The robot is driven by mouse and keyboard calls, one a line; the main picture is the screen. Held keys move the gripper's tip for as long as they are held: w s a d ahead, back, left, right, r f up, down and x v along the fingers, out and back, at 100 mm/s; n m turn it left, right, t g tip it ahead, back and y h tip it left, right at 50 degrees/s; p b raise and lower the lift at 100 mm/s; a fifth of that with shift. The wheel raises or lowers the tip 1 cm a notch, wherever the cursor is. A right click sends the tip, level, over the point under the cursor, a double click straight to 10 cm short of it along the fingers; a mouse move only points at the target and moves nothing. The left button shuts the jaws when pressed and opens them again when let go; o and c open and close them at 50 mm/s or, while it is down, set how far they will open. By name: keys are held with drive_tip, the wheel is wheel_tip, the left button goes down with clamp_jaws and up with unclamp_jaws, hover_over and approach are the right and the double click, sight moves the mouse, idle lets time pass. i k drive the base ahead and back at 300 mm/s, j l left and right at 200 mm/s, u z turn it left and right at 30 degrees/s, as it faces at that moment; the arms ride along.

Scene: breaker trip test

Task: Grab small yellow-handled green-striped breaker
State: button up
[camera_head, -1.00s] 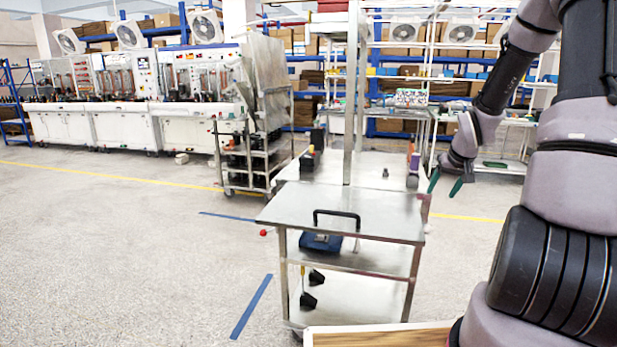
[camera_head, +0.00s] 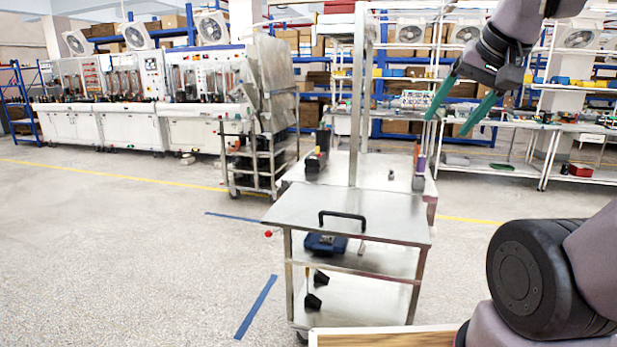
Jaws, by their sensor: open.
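My gripper (camera_head: 448,126) is at the upper right, its two green fingers apart and empty, pointing down and left. It appears above the back right of the metal cart (camera_head: 350,213). A dark block with small red and yellow parts (camera_head: 316,162) stands on the cart's back left. A purple and orange item (camera_head: 420,162) stands at the back right edge, with a small dark piece (camera_head: 391,175) left of it. Which of these is the yellow-handled green-striped breaker cannot be told; no green stripe is legible at this size.
A metal post (camera_head: 358,110) rises from the cart, left of my gripper. The black cart handle (camera_head: 342,216) is at the front. A blue case (camera_head: 326,243) lies on the shelf below. Shelving with tables (camera_head: 500,160) stands behind. The floor at left is mostly clear.

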sight(314, 164)
drive_tip(key=i+j+z, duration=0.1)
drive_tip(key=j, duration=0.2)
drive_tip(key=i+j+z, duration=0.25)
drive_tip(key=j, duration=0.45)
drive_tip(key=i+j+z, duration=0.25)
drive_tip(key=j, duration=0.5)
drive_tip(key=i+j+z, duration=0.15)
drive_tip(key=j, duration=0.2)
drive_tip(key=j+z, duration=0.1)
drive_tip(key=j, duration=0.45)
drive_tip(key=i+j, duration=0.1)
drive_tip(key=j, duration=0.45)
drive_tip(key=i+z, duration=0.05)
